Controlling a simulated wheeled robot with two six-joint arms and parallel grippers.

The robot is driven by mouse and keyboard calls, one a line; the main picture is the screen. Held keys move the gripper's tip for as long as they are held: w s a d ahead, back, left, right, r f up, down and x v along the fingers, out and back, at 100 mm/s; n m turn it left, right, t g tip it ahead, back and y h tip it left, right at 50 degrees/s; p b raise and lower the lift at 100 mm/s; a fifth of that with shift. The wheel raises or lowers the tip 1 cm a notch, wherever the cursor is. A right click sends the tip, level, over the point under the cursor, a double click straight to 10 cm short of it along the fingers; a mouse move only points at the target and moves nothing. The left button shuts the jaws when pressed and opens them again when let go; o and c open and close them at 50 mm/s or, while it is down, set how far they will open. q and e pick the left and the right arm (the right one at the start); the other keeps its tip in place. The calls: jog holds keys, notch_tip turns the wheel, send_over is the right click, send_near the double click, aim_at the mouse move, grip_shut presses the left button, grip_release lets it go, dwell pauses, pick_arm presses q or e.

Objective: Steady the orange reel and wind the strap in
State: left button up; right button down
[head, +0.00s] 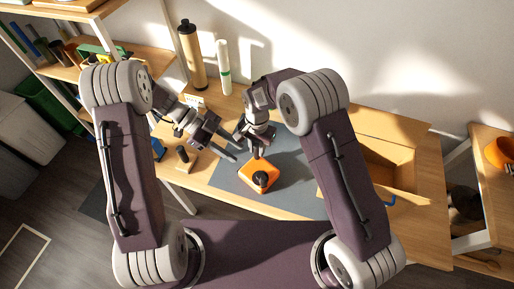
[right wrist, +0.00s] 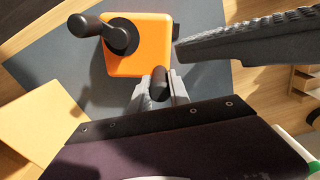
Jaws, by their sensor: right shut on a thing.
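The orange reel (head: 252,187) sits on a grey mat, with a black crank on its top. In the right wrist view the reel (right wrist: 150,55) shows the crank knob (right wrist: 88,25) out to its left. My right gripper (head: 257,153) is shut at the reel's far edge; a black rounded piece shows between its grey fingers (right wrist: 160,90), and the exact contact is unclear. My left gripper (head: 232,146) is open, left of the right one and clear of the reel. A black stub (right wrist: 188,72) shows beside the reel; I cannot tell whether it is the strap.
The grey mat (head: 290,190) lies bare right of the reel. An open cardboard box (head: 390,165) stands on the right of the table. A wooden block with a black knob (head: 183,155) is at left.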

dwell(2.2)
pick_arm(q)
jog(key=shift+o, duration=0.8)
jog(key=s+d+f+n+g+y, duration=0.25)
jog(key=s+n, duration=0.35)
jog(key=n, duration=0.4)
notch_tip(320, 180, up, 3)
jog(key=n+t+y, duration=0.8)
jog(key=n+t, duration=0.1)
jog(key=n, duration=0.5)
send_over(264, 180)
jog(key=shift+f+g, duration=0.2)
jog(key=shift+g, duration=0.05)
jog(key=shift+f, duration=4)
